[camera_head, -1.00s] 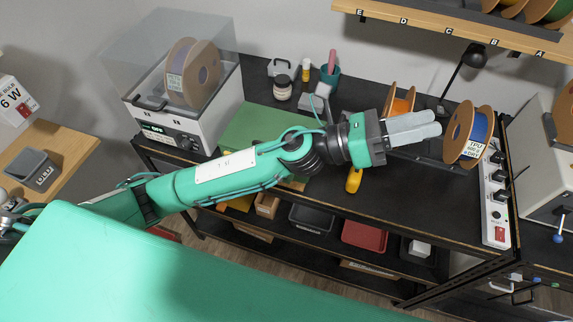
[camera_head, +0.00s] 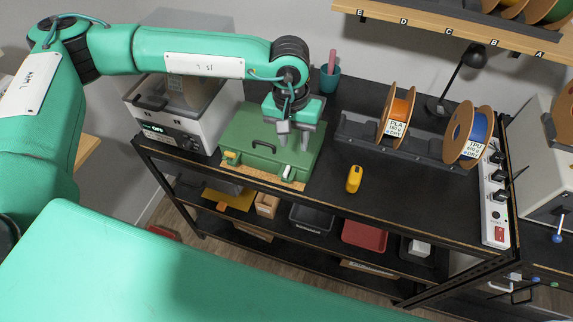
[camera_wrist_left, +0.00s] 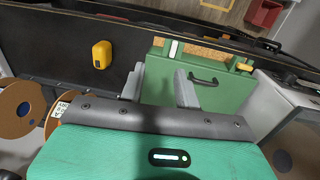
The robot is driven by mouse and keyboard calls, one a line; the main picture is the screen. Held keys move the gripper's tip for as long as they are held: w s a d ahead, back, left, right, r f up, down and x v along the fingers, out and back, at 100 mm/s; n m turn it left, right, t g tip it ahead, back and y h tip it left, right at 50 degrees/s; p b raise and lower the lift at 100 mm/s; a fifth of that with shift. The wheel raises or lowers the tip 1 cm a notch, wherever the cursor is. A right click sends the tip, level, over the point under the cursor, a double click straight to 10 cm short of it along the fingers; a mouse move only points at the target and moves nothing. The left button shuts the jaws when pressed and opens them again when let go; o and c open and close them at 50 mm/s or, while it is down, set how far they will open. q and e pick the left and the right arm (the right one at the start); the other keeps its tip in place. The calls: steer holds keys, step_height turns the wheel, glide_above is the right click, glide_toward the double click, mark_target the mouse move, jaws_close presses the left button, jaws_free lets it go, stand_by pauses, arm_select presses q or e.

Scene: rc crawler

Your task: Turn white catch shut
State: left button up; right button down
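A green case (camera_head: 262,151) lies on the black bench with its handle (camera_head: 264,147) near the front edge. A white catch (camera_head: 289,173) sits at the right part of its front edge, and a yellow catch (camera_head: 231,158) at the left part. The wrist view shows the white catch (camera_wrist_left: 174,49) standing lengthwise across the edge; whether it is latched I cannot tell. My left gripper (camera_head: 294,138) points down above the right part of the case, behind the white catch. Its fingers (camera_wrist_left: 160,85) are apart with nothing between them. My right gripper is out of view.
A yellow tool (camera_head: 354,179) lies on the bench right of the case. Spools (camera_head: 467,132) stand in a dark holder at the back right. A white box-shaped machine (camera_head: 173,133) is left of the case.

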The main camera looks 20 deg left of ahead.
mark_target(286, 170)
arm_select(q)
steer(key=shift+y, duration=0.5)
steer(key=f+p, duration=0.2)
steer(key=f, duration=0.2)
steer(key=a+f+p, duration=0.1)
steer(key=f+p, duration=0.1)
steer(key=f, duration=0.2)
steer(key=w+a+f+p, duration=0.1)
steer(key=f+p, duration=0.1)
steer(key=f, duration=0.2)
steer(key=shift+f, duration=0.1)
steer(key=shift+f+p, duration=0.3)
steer(key=shift+f, duration=0.3)
jaws_close()
